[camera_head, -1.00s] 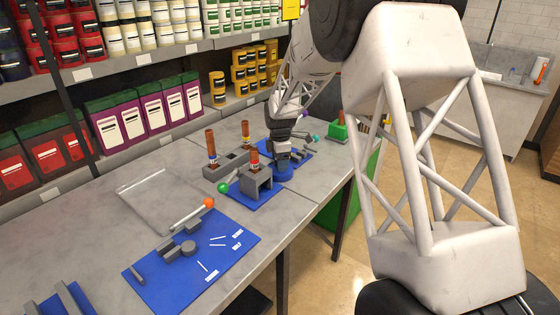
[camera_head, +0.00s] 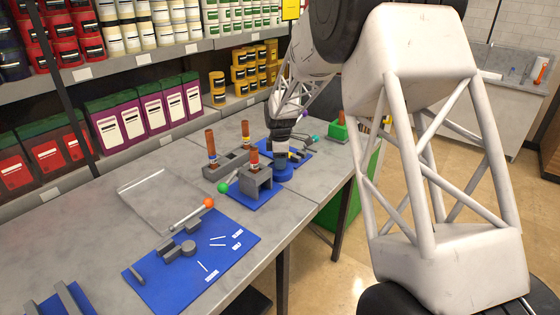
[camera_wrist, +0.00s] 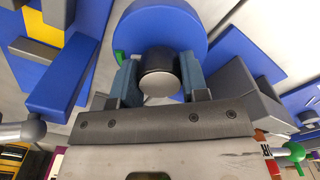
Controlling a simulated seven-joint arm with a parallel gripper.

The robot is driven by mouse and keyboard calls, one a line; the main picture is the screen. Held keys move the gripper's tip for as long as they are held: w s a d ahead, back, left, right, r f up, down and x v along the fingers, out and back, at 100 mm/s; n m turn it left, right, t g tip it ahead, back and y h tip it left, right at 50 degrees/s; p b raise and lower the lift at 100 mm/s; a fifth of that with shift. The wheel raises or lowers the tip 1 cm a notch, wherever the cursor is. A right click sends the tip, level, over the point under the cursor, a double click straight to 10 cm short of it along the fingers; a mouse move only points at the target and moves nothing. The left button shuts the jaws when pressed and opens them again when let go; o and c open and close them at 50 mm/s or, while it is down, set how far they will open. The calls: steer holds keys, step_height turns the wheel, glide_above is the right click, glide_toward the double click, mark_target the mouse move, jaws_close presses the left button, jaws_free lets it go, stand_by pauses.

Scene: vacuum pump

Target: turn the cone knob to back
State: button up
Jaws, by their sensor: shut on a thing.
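A dark round knob (camera_wrist: 158,75) with a pale flat end, which I take for the cone knob, stands on a round blue base (camera_wrist: 195,30). My gripper (camera_wrist: 161,82) has a blue-grey finger on each side of the knob and is shut on it. In the head view my gripper (camera_head: 281,157) points down over the round blue base (camera_head: 284,174). The knob is hidden there by my gripper, and I cannot read its direction.
A grey block (camera_head: 257,181) with a brown-handled lever stands close left of my gripper. A green ball (camera_head: 223,187) sticks out beside it. A blue plate (camera_head: 200,262) with grey parts lies nearer.

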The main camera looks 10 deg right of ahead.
steer(key=m, duration=1)
steer(key=shift+m, duration=0.3)
steer(key=m, duration=0.5)
steer(key=shift+m, duration=0.3)
steer(key=m, duration=0.5)
steer(key=shift+r+m, duration=0.1)
steer(key=shift+m, duration=0.2)
steer(key=o, duration=0.9)
steer(key=shift+o, duration=0.2)
steer(key=shift+r, duration=3.85)
